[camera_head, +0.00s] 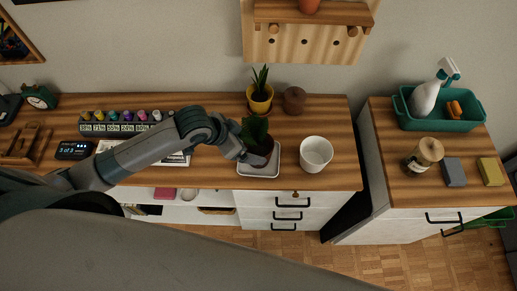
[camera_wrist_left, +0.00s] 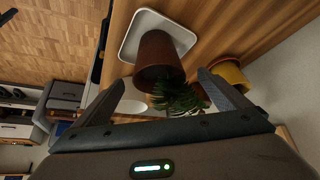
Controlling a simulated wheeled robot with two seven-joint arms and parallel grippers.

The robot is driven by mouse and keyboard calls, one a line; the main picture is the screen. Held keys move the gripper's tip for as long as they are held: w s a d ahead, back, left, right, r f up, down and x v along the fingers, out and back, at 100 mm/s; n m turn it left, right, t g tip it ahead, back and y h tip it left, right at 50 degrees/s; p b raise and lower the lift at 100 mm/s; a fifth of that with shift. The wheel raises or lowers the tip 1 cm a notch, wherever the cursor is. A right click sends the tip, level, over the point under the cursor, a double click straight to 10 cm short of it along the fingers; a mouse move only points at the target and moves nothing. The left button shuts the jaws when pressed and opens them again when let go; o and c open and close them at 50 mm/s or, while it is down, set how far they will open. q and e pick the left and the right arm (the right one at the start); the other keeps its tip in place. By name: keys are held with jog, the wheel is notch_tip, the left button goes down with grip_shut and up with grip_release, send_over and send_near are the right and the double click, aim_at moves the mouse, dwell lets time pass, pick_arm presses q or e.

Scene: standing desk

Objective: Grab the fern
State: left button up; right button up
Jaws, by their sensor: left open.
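The fern, a dark green leafy plant (camera_head: 255,129) in a reddish-brown pot, stands on a white square tray (camera_head: 258,171) on the desk. In the left wrist view the brown pot (camera_wrist_left: 157,58) and its foliage (camera_wrist_left: 178,97) show between the fingers, with the tray (camera_wrist_left: 184,36) under the pot. My left gripper (camera_head: 246,155) is at the left side of the fern in the head view, partly hiding it. In the left wrist view the left gripper (camera_wrist_left: 160,82) is open, one finger on each side of the plant. I cannot tell whether a finger touches it. My right gripper is out of view.
A yellow pot with a spiky plant (camera_head: 260,92) and a small brown pot (camera_head: 293,99) stand behind the fern. A white cup (camera_head: 316,153) stands to its right. Bare desk lies beyond the cup.

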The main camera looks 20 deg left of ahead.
aim_at(258, 148)
pick_arm(q)
jog(key=shift+w+d+f, duration=0.1)
jog(key=shift+f, duration=0.05)
jog(key=shift+w+d+f+p, duration=0.2)
jog(key=shift+d+f+p, duration=0.1)
jog(key=shift+f+p, duration=0.3)
jog(key=p+x, duration=0.1)
jog(key=x, duration=0.1)
jog(key=shift+w+d+f, duration=0.1)
jog(key=shift+d+f, duration=0.05)
jog(key=shift+f, duration=0.15)
jog(key=shift+w+d+f+p, duration=0.2)
jog(key=shift+f+p, duration=0.1)
jog(key=shift+f, duration=0.2)
jog(key=shift+c, duration=0.7)
jog(key=shift+r, duration=0.1)
jog(key=c, duration=1.4)
